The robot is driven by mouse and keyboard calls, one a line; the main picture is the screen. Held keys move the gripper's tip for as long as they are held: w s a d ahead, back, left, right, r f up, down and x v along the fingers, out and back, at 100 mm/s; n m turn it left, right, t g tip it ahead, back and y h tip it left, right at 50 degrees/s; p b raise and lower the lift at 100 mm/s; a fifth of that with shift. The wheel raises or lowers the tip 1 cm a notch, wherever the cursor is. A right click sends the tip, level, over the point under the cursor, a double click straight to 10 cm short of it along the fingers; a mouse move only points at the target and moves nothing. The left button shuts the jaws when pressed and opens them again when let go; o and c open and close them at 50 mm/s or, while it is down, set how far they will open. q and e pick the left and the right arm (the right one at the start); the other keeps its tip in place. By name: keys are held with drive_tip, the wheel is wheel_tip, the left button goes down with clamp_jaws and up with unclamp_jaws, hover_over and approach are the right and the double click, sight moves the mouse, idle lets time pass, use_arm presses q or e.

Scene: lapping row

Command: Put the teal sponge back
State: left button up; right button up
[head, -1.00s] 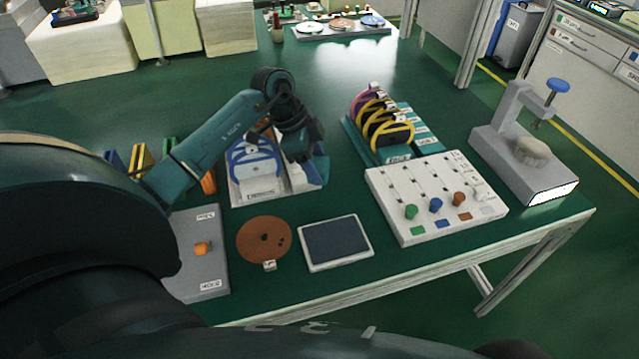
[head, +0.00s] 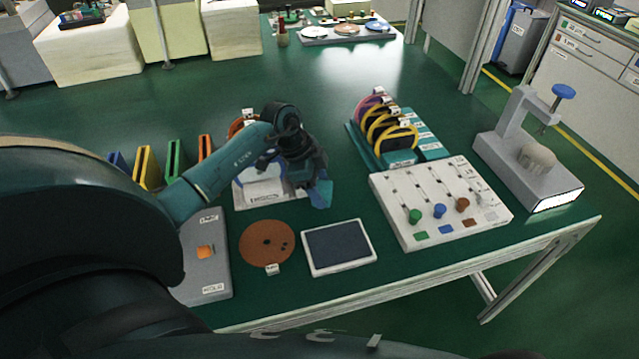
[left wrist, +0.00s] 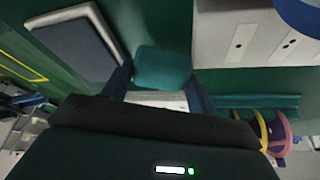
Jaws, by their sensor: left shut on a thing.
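The teal sponge (left wrist: 160,68) is held between the two fingers of my left gripper (left wrist: 158,85) in the left wrist view. In the head view my left gripper (head: 318,188) is above the table, beside the right end of the white labelled rack (head: 262,193). The sponge shows there as a small teal patch (head: 323,194) at the fingertips, partly covered by the fingers. I cannot tell whether it touches anything below. My right gripper is not in view.
A dark pad in a white frame (head: 338,247) and a brown disc (head: 266,243) lie in front. A white panel with coloured knobs (head: 440,200) is to the right, with a teal rack of rings (head: 402,157) behind it. A grey press (head: 530,170) stands far right.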

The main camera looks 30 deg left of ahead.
use_arm(q)
drive_tip(key=shift+f, duration=0.25)
drive_tip(key=o, duration=0.9)
drive_tip(key=shift+r, duration=0.1)
drive_tip(key=shift+r, duration=0.25)
drive_tip(key=v, duration=1.2)
drive_tip(key=shift+r, duration=0.3)
